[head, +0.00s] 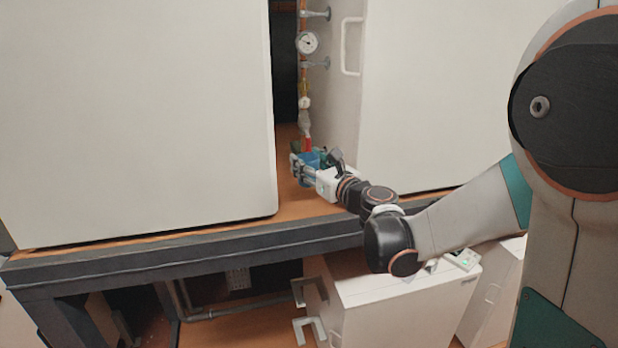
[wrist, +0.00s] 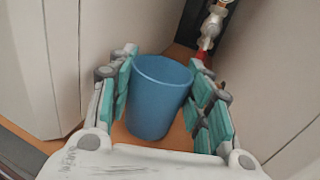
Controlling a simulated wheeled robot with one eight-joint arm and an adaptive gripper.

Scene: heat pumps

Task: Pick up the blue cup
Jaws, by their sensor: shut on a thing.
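The blue cup (wrist: 157,103) stands upright between the two teal-padded fingers of my gripper (wrist: 162,100) in the wrist view. The left finger and the right finger lie against its sides. In the head view, my gripper (head: 308,165) reaches into the gap between two large white cabinets, and the cup (head: 313,156) shows as a small blue patch between the fingers. The gripper is shut on the cup. The cup's base is close to the orange surface; I cannot tell whether it touches it.
A white cabinet (head: 140,120) stands to the left of the gap and another (head: 430,100) to the right. Behind the cup runs a vertical pipe with a gauge (head: 307,43) and a red part (head: 307,144). The dark platform edge (head: 200,245) lies in front.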

